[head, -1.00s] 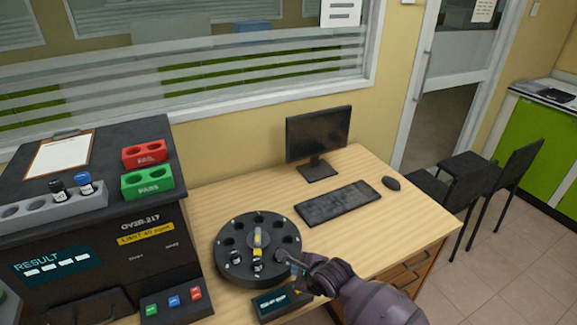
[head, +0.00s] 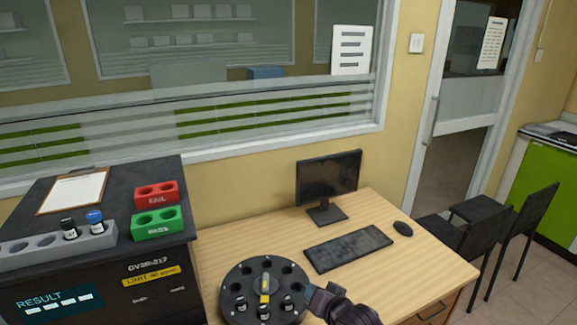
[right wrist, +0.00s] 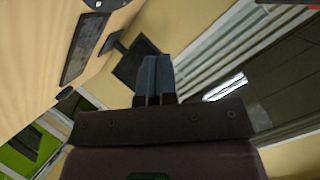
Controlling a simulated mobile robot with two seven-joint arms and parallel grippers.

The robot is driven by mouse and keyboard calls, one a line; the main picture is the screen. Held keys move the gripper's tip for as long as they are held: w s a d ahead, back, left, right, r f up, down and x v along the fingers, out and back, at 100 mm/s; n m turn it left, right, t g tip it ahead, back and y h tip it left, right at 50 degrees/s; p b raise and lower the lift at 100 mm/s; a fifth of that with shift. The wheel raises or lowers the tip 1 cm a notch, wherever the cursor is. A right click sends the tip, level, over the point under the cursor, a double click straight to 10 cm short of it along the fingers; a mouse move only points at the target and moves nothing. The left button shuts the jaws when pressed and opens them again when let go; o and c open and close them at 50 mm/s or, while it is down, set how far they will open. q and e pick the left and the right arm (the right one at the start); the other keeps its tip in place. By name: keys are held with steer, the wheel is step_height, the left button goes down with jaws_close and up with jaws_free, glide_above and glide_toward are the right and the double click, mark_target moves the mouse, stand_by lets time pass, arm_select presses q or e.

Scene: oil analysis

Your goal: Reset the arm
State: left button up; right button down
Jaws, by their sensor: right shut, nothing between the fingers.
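My right arm comes in at the bottom of the head view. Its gripper (head: 312,296) is beside the right edge of the round black carousel (head: 236,272), which holds several small vials. In the right wrist view the two fingers (right wrist: 155,78) are together with nothing between them. Whether the gripper touches the carousel cannot be told. My left gripper is not in view.
The wooden desk (head: 385,275) bears a monitor (head: 328,180), a keyboard (head: 348,248) and a mouse (head: 403,229). At left a dark analyser (head: 160,268) carries a red FAIL rack (head: 156,195), a green PASS rack (head: 157,222), a grey rack (head: 103,240) with two vials and a clipboard (head: 72,190).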

steer(key=s+d+f+n+t+h+b, duration=0.1)
steer(key=s+d+f+n+t+h, duration=0.15)
steer(key=s+d+n, duration=0.65)
steer(key=s+d+f+m+g+h, duration=0.1)
steer(key=s+d+f+m+h, duration=0.1)
steer(key=s+d+f, duration=0.2)
steer(key=s+d+f+m+g+h+b, duration=0.1)
steer(key=s+d+f, duration=0.4)
steer(key=s, duration=0.8)
steer(key=d+m+h, duration=0.1)
steer(key=d+m, duration=0.1)
steer(key=d, duration=0.1)
steer(key=shift+d+f+m+g+b, duration=0.25)
steer(key=shift+f+m+g+b, duration=0.05)
steer(key=shift+g, duration=0.05)
steer(key=c, duration=1.8)
jaws_free()
